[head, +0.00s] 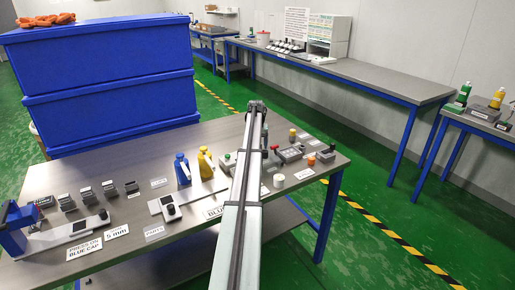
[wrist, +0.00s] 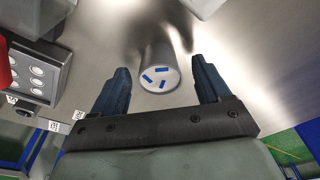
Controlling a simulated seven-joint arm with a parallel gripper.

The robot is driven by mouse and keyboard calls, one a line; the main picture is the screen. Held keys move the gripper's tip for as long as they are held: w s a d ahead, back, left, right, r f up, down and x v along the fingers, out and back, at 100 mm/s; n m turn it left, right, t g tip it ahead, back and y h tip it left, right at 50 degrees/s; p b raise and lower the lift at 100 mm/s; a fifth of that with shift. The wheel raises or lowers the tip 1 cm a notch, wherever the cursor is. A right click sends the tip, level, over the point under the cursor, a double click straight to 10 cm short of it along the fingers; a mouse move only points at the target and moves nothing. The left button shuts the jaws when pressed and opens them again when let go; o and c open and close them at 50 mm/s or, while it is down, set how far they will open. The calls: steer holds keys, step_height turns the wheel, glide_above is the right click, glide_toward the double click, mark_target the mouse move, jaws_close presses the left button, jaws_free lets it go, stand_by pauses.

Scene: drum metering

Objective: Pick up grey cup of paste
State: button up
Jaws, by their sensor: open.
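A round grey cup (wrist: 156,48) shows in the wrist view, with a pale round face (wrist: 160,79) carrying blue marks. What is inside it cannot be told. My gripper (wrist: 161,67) is open, with one dark finger to the left of the cup and one to the right. Gaps show on both sides, and neither finger looks to be touching it. In the head view my arm covers part of the bench, and I cannot make out the gripper or this cup for certain.
The grey bench (head: 115,196) holds blue (head: 182,169) and yellow (head: 205,162) bottles and several small devices. In the wrist view a dark block with round buttons (wrist: 40,72) stands left of the gripper. Blue crates (head: 105,70) stand behind the bench.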

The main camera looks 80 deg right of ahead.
steer(key=shift+f, duration=0.25)
steer(key=c, duration=1.1)
steer(key=shift+r, duration=0.15)
